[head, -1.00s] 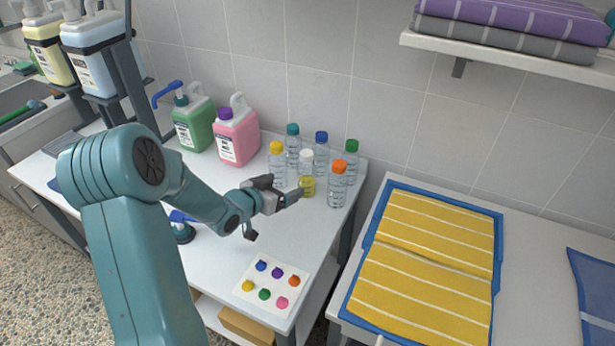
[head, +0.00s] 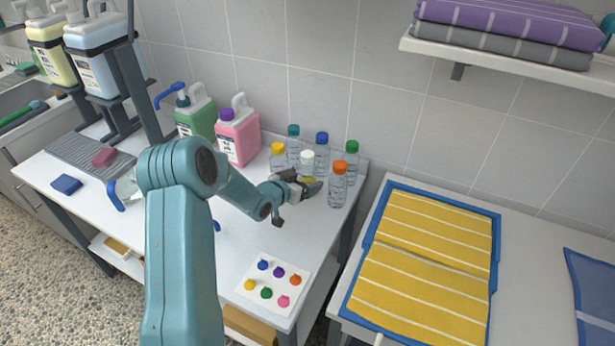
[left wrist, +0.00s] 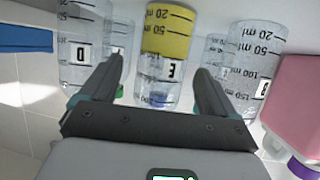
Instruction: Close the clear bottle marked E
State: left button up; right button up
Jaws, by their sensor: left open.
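The bottle marked E (left wrist: 174,68) shows upside down in the left wrist view, clear with yellow liquid in its bottom part. In the head view the same bottle appears to be the one with a white top (head: 307,157), in the middle of the group. My left gripper (head: 313,187) is at its front, hiding most of its lower body. In the left wrist view its open fingers (left wrist: 158,82) stand on either side of the bottle, with gaps visible. The bottle's top is hidden in the wrist view. My right gripper is not in view.
Close around are capped bottles: orange (head: 339,185), yellow (head: 277,160), teal (head: 293,145), blue (head: 321,152) and green (head: 351,160). A pink jug (head: 240,140) stands behind left. A card with coloured spots (head: 273,283) lies in front. A blue tray with a yellow towel (head: 425,255) is right.

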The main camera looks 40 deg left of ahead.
aim_at(308, 154)
pick_arm(q)
jog(key=x, duration=0.3)
jog(key=shift+f, duration=0.15)
jog(key=shift+s, duration=0.1)
jog(key=c, duration=1.1)
jog(key=shift+c, duration=0.2)
notch_tip(308, 154, up, 9)
jog(key=shift+r, duration=0.2)
notch_tip(308, 154, up, 9)
jog(key=shift+r+p, duration=0.1)
jog(key=shift+p, duration=1.05)
jog(key=shift+r, duration=0.75)
